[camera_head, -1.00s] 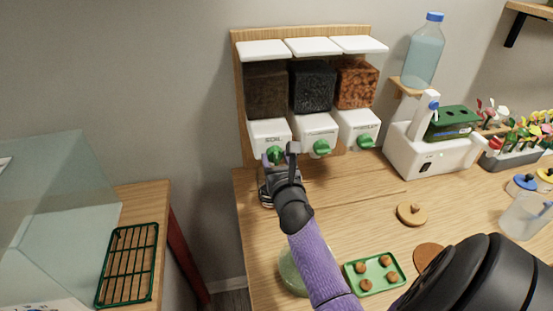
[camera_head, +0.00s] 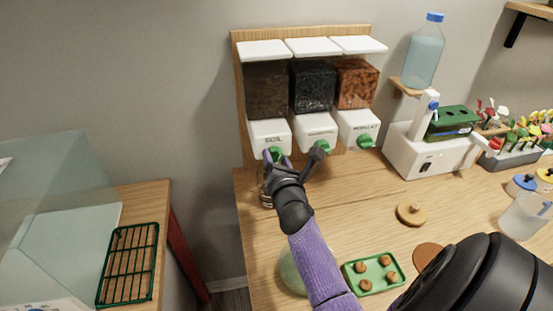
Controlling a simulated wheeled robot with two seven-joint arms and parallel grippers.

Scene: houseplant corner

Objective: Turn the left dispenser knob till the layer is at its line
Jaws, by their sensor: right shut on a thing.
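The left dispenser (camera_head: 269,133) hangs on a wooden wall board, with a dark brown fill in its clear bin (camera_head: 266,92). Its green knob (camera_head: 277,152) is on the front of the white lower part, mostly behind my right gripper (camera_head: 278,159). My right gripper is shut on this knob, and its wrist is rolled. A glass jar (camera_head: 264,194) stands under the left dispenser, largely hidden by my gripper; its layer and line cannot be made out. My left gripper is not in view.
Two more dispensers, with black (camera_head: 312,88) and orange-brown (camera_head: 356,84) fills, hang close on the right. A green tray (camera_head: 373,273) with several brown pieces, a wooden lid (camera_head: 411,214) and a white machine (camera_head: 425,154) are on the table. The middle is fairly clear.

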